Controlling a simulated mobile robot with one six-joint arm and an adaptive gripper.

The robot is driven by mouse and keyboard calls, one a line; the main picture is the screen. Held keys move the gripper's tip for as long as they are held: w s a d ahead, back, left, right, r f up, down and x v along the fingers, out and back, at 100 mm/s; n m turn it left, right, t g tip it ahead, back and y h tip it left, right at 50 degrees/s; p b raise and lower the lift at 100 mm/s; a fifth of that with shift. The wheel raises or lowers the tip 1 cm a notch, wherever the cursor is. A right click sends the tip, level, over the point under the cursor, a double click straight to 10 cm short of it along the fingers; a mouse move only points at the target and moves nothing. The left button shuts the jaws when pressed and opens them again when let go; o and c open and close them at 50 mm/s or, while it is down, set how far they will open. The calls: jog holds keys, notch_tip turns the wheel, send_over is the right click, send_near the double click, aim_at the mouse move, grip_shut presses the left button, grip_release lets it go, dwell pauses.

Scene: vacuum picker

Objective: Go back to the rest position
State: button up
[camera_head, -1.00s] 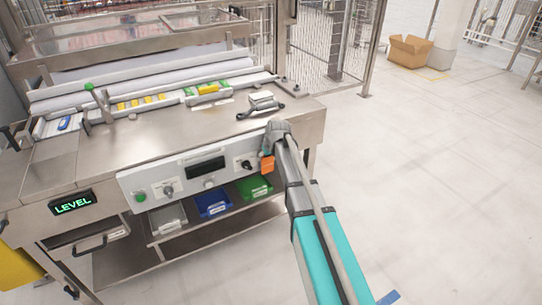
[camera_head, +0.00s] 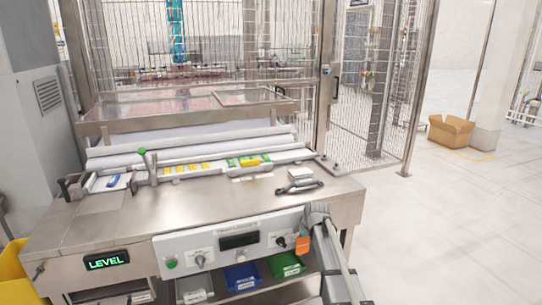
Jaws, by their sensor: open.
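My arm reaches up from the lower right, and my gripper (camera_head: 317,212) is at its far end, by the front right edge of the steel worktable (camera_head: 215,215). It is open, though its fingers are hard to make out from behind. I see nothing held in it. An orange piece (camera_head: 303,245) shows just below and left of the arm's end, in front of the control panel (camera_head: 225,243).
A black and silver tool (camera_head: 299,187) lies on the worktable just beyond my gripper. Blue (camera_head: 242,277) and green (camera_head: 286,265) bins sit under the worktable. A wire fence (camera_head: 375,90) stands behind. Open floor (camera_head: 440,220) lies right, with a cardboard box (camera_head: 450,131) farther back.

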jog(key=s+d+f+m+g+h, duration=0.1)
jog(key=s+m+g, duration=0.1)
jog(key=s, duration=1.3)
jog(key=s+d+f+m+g+h, duration=0.1)
jog(key=s+g, duration=0.2)
jog(key=s, duration=1.2)
notch_tip(320, 180, up, 19)
jog(key=p, duration=1.8)
jog(key=shift+w+p, duration=0.2)
jog(key=shift+p, duration=0.15)
jog(key=shift+d, duration=0.1)
